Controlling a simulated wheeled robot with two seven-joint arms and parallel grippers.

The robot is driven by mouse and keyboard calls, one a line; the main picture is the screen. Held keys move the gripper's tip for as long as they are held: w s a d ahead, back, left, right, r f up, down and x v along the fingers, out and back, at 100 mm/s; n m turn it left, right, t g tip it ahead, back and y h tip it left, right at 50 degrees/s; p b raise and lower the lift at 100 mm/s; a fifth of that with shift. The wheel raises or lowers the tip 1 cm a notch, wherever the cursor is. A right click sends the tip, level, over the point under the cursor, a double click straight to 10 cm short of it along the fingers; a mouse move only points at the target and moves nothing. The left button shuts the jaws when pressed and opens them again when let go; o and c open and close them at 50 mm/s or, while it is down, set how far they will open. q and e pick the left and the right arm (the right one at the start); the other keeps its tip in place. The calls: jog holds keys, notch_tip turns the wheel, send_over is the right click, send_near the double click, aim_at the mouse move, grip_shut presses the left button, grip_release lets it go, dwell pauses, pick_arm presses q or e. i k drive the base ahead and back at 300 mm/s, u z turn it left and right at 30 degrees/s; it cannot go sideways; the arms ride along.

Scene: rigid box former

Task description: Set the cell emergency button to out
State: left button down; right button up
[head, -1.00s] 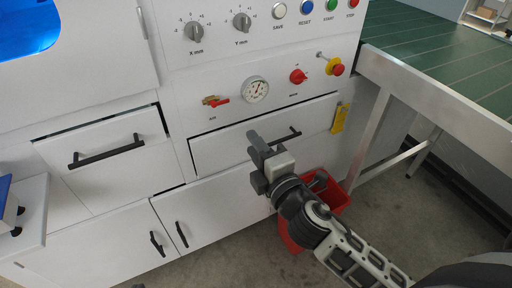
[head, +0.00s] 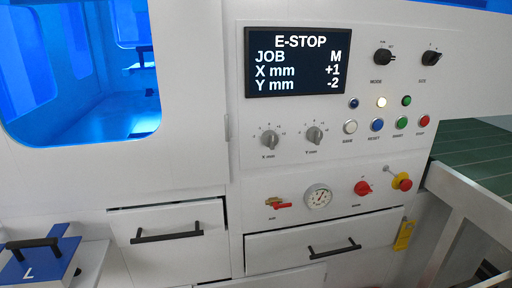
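The emergency button (head: 405,185) is a red mushroom head on a yellow collar, at the lower right of the white control panel. From here I cannot tell whether it is pressed in or out. The panel's screen (head: 296,62) reads "E-STOP", "JOB M", "X mm +1", "Y mm -2". Neither of my grippers shows in the head view.
A red main switch (head: 362,188), a gauge (head: 318,196) and a red-handled air valve (head: 278,204) sit left of the button. A partly open drawer (head: 325,242) is below. A yellow tag (head: 404,235) hangs under the button. A metal-framed green conveyor (head: 477,146) is at the right.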

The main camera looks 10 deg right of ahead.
aim_at(405, 185)
jog(key=z, duration=1.35)
